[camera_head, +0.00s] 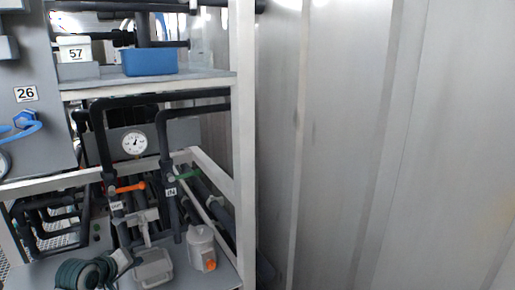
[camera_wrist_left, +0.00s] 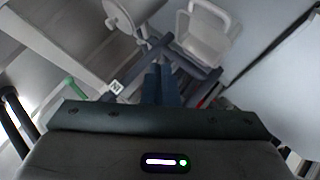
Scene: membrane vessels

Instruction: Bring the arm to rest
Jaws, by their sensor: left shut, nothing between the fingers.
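Whether the fingers touch anything cannot be told. My right gripper is not in view.
A pale frame post (camera_head: 243,150) stands right of the shelf, with a bare metal wall (camera_head: 370,150) beyond. Dark pipes, a gauge (camera_head: 134,143), an orange handle (camera_head: 130,187) and a green handle (camera_head: 187,176) crowd the space above. A blue bin (camera_head: 150,62) sits higher up.

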